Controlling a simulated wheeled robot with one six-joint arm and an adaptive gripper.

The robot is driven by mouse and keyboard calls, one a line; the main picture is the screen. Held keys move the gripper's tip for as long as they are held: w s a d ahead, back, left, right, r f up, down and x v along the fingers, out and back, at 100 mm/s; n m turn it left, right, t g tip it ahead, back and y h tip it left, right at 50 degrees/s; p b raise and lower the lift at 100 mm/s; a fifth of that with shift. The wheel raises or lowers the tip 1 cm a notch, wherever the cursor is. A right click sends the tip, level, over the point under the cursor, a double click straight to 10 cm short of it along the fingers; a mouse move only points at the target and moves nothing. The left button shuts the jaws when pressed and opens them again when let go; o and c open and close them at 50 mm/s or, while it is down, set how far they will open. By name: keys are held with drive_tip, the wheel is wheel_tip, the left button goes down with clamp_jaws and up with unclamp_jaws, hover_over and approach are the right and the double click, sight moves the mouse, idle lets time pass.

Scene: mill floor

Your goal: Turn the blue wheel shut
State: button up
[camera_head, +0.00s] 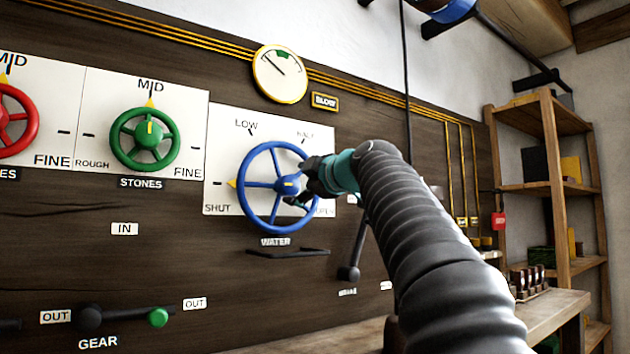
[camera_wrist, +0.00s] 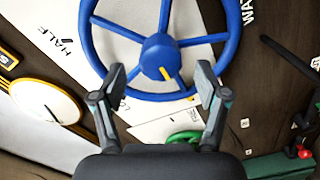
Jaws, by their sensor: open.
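The blue wheel (camera_head: 246,206), labelled WATER, is mounted on a white dial plate (camera_head: 222,150) marked SHUT, LOW and HALF, with a partly hidden label at the right. Its yellow pointer (camera_head: 232,183) is at the left, level with the tick above SHUT. My gripper (camera_head: 304,186) is at the wheel's right side and covers part of its rim. In the wrist view, the wheel (camera_wrist: 232,35) fills the top middle, and my gripper (camera_wrist: 160,80) has its fingers spread apart, with the hub and lower rim showing between them. I cannot tell whether the fingers touch the wheel.
A green wheel (camera_head: 117,149) and a red wheel (camera_head: 28,120) are on the panel to the left. A round gauge (camera_head: 280,74) is above. A dark lever (camera_head: 355,255) hangs below right of the blue wheel. A wooden shelf (camera_head: 548,150) and a bench (camera_head: 550,312) stand right.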

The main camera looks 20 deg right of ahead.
drive_tip(key=shift+v, duration=2.9)
drive_tip(key=shift+d, duration=0.15)
